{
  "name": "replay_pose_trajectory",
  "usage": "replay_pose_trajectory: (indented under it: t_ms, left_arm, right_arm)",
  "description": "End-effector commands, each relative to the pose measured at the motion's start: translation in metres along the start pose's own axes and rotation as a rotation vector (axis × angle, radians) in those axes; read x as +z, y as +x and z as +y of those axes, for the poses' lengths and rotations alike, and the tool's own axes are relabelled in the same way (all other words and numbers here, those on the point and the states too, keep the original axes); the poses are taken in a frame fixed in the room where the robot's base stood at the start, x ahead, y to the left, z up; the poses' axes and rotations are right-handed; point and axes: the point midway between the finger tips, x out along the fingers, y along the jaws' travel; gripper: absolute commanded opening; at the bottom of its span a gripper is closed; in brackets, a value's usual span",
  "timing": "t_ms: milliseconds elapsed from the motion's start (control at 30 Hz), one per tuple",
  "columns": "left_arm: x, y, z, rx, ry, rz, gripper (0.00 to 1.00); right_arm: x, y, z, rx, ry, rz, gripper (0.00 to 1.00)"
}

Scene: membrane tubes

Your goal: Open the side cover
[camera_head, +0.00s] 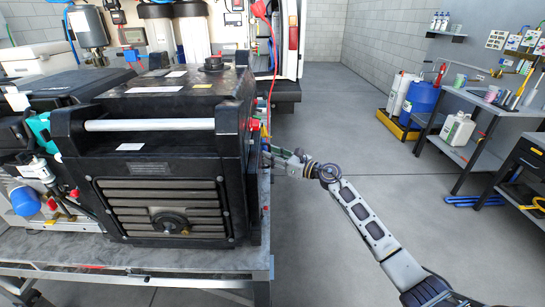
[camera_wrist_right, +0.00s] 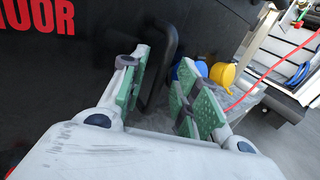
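The black machine (camera_head: 170,160) stands on a grey bench, with its front grille facing me in the head view. Its right side, at which my right arm reaches, is hidden there. In the right wrist view a black side panel (camera_wrist_right: 90,50) with red lettering fills the upper left. A dark bar handle (camera_wrist_right: 168,45) stands out from it. My right gripper (camera_wrist_right: 168,68) is open, its green-padded fingers on either side of the handle. I cannot tell whether they touch it. In the head view the right gripper (camera_head: 275,157) is mostly hidden by the machine's edge. My left gripper is not in view.
A blue cap (camera_wrist_right: 186,74) and a yellow cap (camera_wrist_right: 223,74) sit close to the right finger. A red hose (camera_wrist_right: 270,70) runs behind them. The floor (camera_head: 370,150) right of the bench is clear up to a grey side table (camera_head: 485,105).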

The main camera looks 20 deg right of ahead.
Motion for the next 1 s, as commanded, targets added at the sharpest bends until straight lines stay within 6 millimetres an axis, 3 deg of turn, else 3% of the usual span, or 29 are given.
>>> replay_pose_trajectory:
  t_ms: [167, 433, 1000]
  left_arm:
    - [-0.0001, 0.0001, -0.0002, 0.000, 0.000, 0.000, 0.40]
    - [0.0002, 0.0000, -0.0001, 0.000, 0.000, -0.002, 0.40]
    - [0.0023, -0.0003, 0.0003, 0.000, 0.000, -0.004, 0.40]
  right_arm:
    - [-0.0001, 0.0000, 0.0002, 0.000, 0.000, 0.000, 0.31]
    - [-0.0001, -0.0001, 0.0003, 0.000, 0.000, 0.000, 0.00]
    - [-0.0004, 0.0038, 0.0015, 0.000, 0.002, 0.000, 0.00]
